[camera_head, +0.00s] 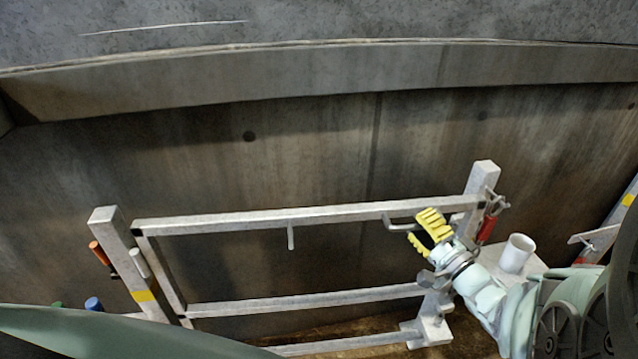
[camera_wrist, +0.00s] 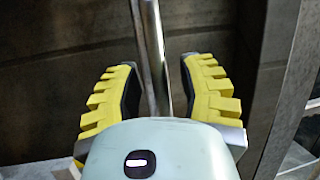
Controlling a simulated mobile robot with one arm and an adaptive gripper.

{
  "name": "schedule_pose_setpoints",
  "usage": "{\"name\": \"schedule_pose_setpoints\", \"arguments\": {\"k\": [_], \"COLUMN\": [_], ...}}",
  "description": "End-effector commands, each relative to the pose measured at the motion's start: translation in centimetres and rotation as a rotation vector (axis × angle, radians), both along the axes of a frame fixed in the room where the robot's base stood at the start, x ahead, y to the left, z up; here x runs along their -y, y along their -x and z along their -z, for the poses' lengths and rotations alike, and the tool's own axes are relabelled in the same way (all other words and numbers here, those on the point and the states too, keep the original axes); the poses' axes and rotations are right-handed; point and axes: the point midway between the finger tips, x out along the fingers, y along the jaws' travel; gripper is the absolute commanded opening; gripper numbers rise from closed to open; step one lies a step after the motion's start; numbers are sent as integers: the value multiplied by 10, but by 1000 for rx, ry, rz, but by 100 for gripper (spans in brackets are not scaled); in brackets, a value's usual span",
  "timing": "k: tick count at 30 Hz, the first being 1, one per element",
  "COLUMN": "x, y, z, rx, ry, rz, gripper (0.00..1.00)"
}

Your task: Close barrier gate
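The barrier gate (camera_head: 260,217) is a grey metal frame of rails spanning from the left post (camera_head: 112,245) to the right post (camera_head: 480,185). Its right end sits close beside the right post; whether it is latched I cannot tell. A bent metal handle (camera_head: 398,222) sticks out from the gate's top rail near its right end. My gripper (camera_head: 424,231), with yellow ribbed fingers, is at this handle. In the wrist view, my gripper (camera_wrist: 160,78) has its fingers spread, with a shiny metal bar (camera_wrist: 153,50) between them and visible gaps on both sides.
A red-handled clamp (camera_head: 487,228) is on the right post. A white cylinder (camera_head: 517,252) stands right of my gripper. Orange (camera_head: 98,250) and blue (camera_head: 93,304) parts sit by the left post. A concrete-like wall (camera_head: 300,140) stands behind the gate.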

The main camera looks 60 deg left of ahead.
Motion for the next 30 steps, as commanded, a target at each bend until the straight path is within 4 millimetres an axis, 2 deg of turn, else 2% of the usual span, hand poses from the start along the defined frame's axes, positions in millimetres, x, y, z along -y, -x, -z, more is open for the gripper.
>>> {"name": "schedule_pose_setpoints", "arguments": {"k": [1,9,11,23,30], "x": [0,0,0,-1,-16], "y": [0,0,0,-1,-14], "z": [0,0,0,1,9], "rx": [0,0,0,1,1], "ry": [0,0,-1,-1,2], "rz": [-1,-1,-1,-2,-16], "gripper": [32,4,0,0,0]}}
